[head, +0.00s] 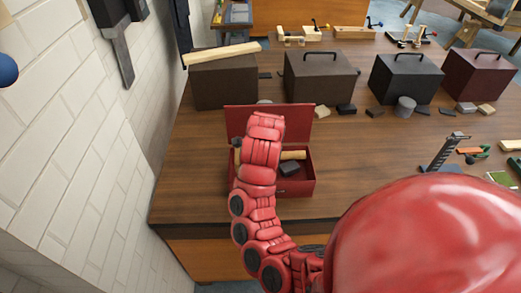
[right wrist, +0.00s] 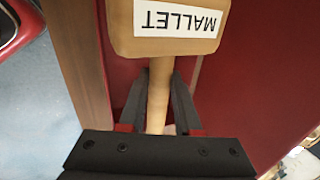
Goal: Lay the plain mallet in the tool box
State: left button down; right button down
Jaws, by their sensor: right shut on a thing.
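The plain mallet (right wrist: 165,28) has a tan head with a white label reading MALLET, upside down in the right wrist view. My right gripper (right wrist: 159,88) is shut around its pale handle, just below the head. The red tool box (head: 301,187) stands near the table's front edge with its lid (head: 298,122) raised. My red arm reaches over it in the head view and hides its left part and the gripper. A red surface lies behind the mallet in the right wrist view. Whether the mallet touches the box cannot be told. My left gripper is not in view.
A dark block (head: 290,168) and a pale wooden piece (head: 293,155) show inside the box. Behind it on the table (head: 190,175) stand a brown case (head: 223,85), a dark case (head: 318,80) and several small blocks. A white brick wall (head: 80,130) borders the left.

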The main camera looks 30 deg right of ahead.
jog(key=shift+s+f, duration=0.15)
jog(key=shift+f, duration=0.1)
jog(key=shift+s+f+b, duration=0.1)
jog(key=shift+f+b, duration=0.2)
jog(key=shift+b, duration=0.1)
notch_tip(320, 180, down, 2)
jog(key=shift+b, duration=0.55)
jog(key=f+b, duration=0.3)
jog(key=f, duration=0.4)
jog(key=shift+w+f, duration=0.2)
jog(key=shift+f+b, duration=0.75)
jog(key=shift+b, duration=0.05)
